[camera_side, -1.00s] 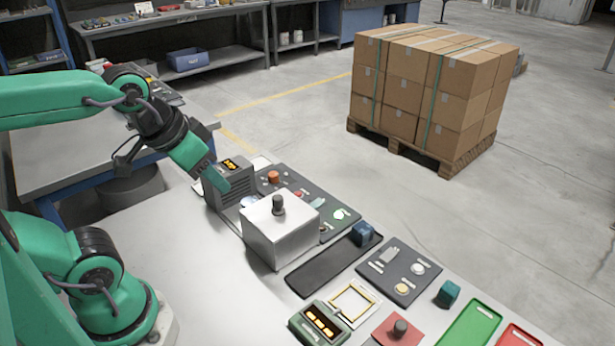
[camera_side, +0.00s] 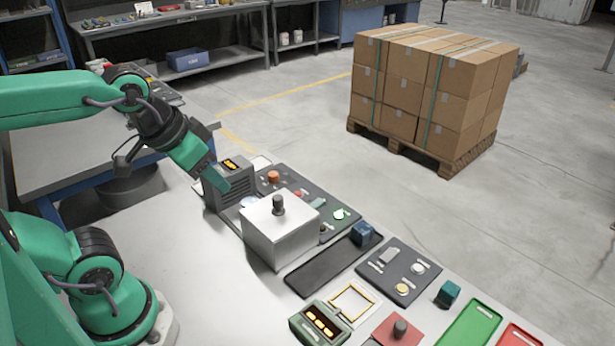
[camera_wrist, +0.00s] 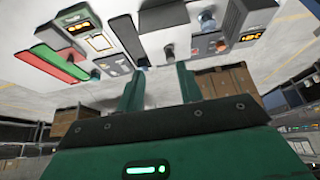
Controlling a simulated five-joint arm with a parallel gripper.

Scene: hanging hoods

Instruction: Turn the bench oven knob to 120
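The bench oven is a dark grey ribbed box (camera_side: 229,185) with a lit orange display (camera_side: 231,164); the digits are too blurred to read surely. It also shows at the upper right of the wrist view (camera_wrist: 246,18). A pale round part, apparently its knob (camera_side: 249,202), is on the side facing the silver box; it seems to show as a blue-grey stub in the wrist view (camera_wrist: 207,21). My gripper (camera_wrist: 161,86) is open, with a clear gap and nothing between its fingers. In the side view its fingers overlap the oven's upper front; contact cannot be told.
A silver box with a dark top knob (camera_side: 279,229) stands close beside the oven. A dark panel with small parts (camera_side: 330,208) lies behind them. A black tray (camera_side: 315,270), a blue cube (camera_side: 362,234) and a green instrument (camera_side: 319,323) lie further right.

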